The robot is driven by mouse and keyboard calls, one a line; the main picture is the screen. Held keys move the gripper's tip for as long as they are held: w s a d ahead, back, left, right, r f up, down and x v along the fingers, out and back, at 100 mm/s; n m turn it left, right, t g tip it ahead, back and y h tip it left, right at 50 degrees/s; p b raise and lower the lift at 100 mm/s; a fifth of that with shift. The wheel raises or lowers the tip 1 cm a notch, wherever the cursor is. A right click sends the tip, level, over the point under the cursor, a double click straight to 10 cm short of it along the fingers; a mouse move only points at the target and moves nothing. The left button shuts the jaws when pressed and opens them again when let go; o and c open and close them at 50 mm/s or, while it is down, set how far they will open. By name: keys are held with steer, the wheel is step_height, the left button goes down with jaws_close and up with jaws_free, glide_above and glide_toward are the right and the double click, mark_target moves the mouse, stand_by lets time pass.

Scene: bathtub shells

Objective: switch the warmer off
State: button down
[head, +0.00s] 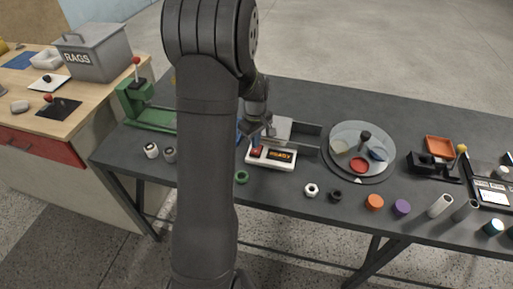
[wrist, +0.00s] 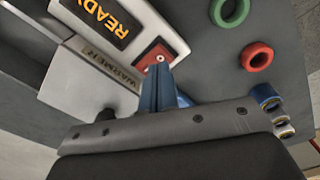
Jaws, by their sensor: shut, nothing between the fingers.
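The warmer (head: 270,164) is a white box on the dark bench, with a grey metal part behind it. Its display (head: 282,155) reads READY in lit orange letters; the display also shows in the wrist view (wrist: 107,18). A red rocker switch (wrist: 153,54) sits beside the display, and the switch shows small at the left of the box in the head view (head: 256,152). The wrist view also shows a WARMER label (wrist: 105,66). My gripper (wrist: 157,72) is shut and empty, with its blue fingertips at the switch's edge. I cannot tell whether they touch it.
A green ring (head: 241,177), white ring (head: 311,190) and black ring (head: 335,196) lie in front of the warmer. A red ring (wrist: 256,56) shows in the wrist view. A round turntable (head: 343,170) stands right. A green press (head: 140,108) stands left. My arm hides part of the bench.

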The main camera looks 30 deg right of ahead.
mark_target(256, 150)
steer(key=shift+f, duration=1.2)
stand_by(0.7)
steer(key=shift+r, duration=3.5)
